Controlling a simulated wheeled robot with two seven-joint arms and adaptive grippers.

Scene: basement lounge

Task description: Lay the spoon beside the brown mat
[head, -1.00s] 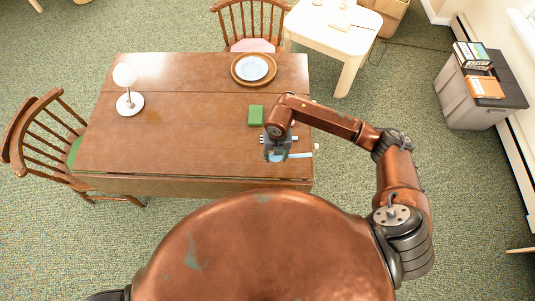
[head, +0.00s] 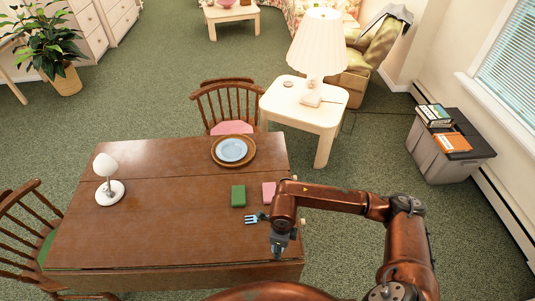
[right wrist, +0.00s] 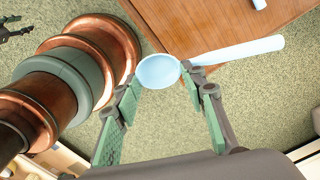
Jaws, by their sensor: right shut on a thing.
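The brown mat (head: 246,163) is round and lies at the back of the wooden table, with a pale blue plate (head: 232,149) on it. My right gripper (head: 279,250) is near the table's front right corner, well in front of the mat. In the right wrist view, its two fingers (right wrist: 168,88) are on either side of the bowl of a light blue spoon (right wrist: 158,71), and they are shut on it. The spoon's handle points right, across the table edge. In the head view the spoon is mostly hidden by the gripper. My left gripper is not in view.
On the table (head: 150,220), a blue fork (head: 256,218) lies left of my right wrist. A green block (head: 238,195) and a pink block (head: 269,191) lie between it and the mat. A white lamp (head: 108,180) stands at the left. The table's middle left is clear.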

